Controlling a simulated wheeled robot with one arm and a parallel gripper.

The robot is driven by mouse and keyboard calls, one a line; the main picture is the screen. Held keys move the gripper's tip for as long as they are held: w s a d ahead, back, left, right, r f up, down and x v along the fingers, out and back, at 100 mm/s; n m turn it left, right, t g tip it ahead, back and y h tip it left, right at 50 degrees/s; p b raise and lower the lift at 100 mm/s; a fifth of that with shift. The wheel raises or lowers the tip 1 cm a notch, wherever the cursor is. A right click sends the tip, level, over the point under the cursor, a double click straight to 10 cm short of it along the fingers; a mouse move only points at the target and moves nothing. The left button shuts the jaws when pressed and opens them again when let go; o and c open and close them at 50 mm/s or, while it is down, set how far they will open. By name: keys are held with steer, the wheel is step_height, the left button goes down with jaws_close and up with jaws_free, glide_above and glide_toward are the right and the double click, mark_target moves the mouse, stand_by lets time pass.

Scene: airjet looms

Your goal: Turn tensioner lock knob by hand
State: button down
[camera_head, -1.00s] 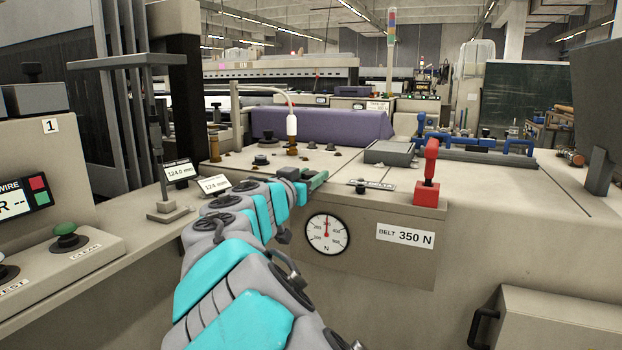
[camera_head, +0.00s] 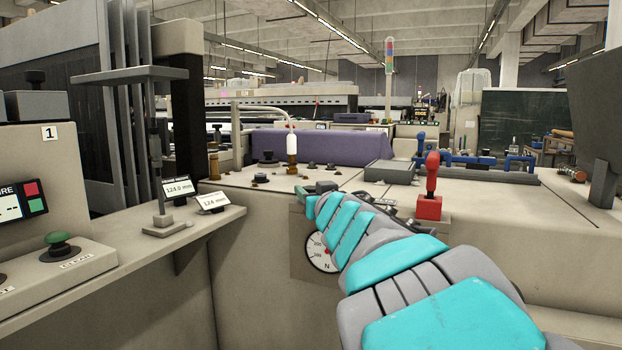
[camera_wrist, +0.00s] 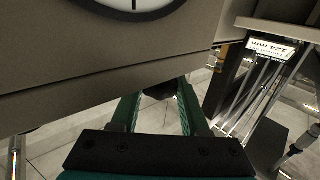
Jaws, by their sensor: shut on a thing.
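In the wrist view, the two green fingers of my gripper (camera_wrist: 160,98) are closed on a dark knob (camera_wrist: 158,92). Only a small part of the knob shows between the fingertips, below the edge of the grey panel (camera_wrist: 90,65). In the head view, my gripper (camera_head: 302,192) is at the top left corner of the tensioner panel, and my arm hides the knob. The round dial gauge (camera_head: 315,258) is partly covered by my arm. Its lower rim also shows at the top of the wrist view (camera_wrist: 135,5).
A red lever (camera_head: 431,175) on a red block stands right of my arm. A shelf at left carries a stand (camera_head: 165,222) and small displays (camera_head: 213,201). A grey box (camera_head: 390,172) and several dark knobs sit on the machine top. A purple roll (camera_head: 320,143) lies behind.

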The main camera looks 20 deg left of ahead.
steer(key=y+p, duration=0.1)
steer(key=r+n+g+y+p, duration=0.1)
steer(key=p, duration=0.1)
steer(key=shift+w+n+g, duration=0.1)
steer(key=shift+n+g, duration=0.2)
steer(key=n+g+y+p, duration=0.1)
steer(key=p, duration=0.1)
steer(key=n+g+y+p, duration=0.1)
steer(key=shift+f+p, duration=0.4)
steer(key=shift+f+g, duration=0.15)
steer(key=shift+g, duration=0.35)
steer(key=shift+c, duration=2)
jaws_free()
steer(key=shift+a, duration=0.1)
steer(key=v, duration=0.8)
